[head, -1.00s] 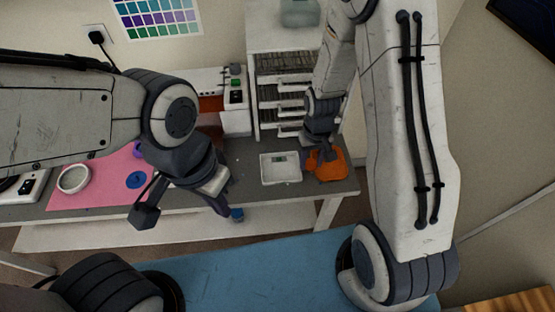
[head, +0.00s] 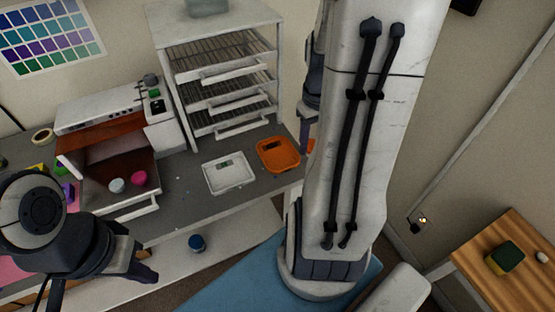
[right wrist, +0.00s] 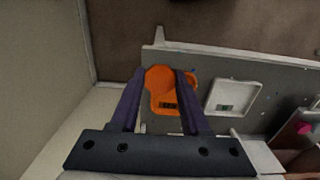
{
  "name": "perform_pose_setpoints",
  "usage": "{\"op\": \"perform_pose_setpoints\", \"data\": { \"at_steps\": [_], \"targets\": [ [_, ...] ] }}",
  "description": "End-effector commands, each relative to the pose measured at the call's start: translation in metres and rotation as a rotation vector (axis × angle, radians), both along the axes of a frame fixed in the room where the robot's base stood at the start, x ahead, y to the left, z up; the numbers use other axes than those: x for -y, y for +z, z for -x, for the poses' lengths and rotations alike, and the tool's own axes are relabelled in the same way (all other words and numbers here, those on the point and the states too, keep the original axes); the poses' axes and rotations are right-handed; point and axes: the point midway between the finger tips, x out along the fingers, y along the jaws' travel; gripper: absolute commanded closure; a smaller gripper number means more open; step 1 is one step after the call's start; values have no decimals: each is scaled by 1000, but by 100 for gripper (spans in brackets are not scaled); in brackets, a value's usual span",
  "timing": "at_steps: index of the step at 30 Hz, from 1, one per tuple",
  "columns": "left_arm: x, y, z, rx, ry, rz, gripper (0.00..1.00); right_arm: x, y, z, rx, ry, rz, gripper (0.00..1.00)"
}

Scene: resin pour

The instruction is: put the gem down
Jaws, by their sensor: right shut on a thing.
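In the head view my right gripper (head: 306,140) is mostly hidden behind my arm, just right of the orange tray (head: 278,154).
A white scale (head: 228,173) sits left of the orange tray on the grey bench. A rack with drawers (head: 225,75) stands behind. A wooden table (head: 515,265) with a sponge is at right.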

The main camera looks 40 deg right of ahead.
Motion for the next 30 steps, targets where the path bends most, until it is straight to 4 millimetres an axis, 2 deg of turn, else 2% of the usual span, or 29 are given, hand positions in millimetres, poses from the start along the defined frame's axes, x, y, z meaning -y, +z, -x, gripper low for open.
{"op": "perform_pose_setpoints", "data": {
  "at_steps": [4, 12, 16, 22, 30],
  "targets": [
    [0, 3, 0, 0, 0, 0, 100, -3, -11, -17, -6, 4, -6, 100],
    [0, 14, 0, 1, 0, 1, 100, -12, -47, -79, -5, 4, -3, 100],
    [0, 18, 0, 1, 0, 1, 100, -15, -60, -101, -4, 3, -2, 100],
    [0, 20, 0, 0, 0, 0, 100, -16, -72, -112, -2, 0, -1, 100],
    [0, 27, 0, 0, 0, 0, 100, -16, -106, -112, -3, -2, -2, 100]
  ]
}}
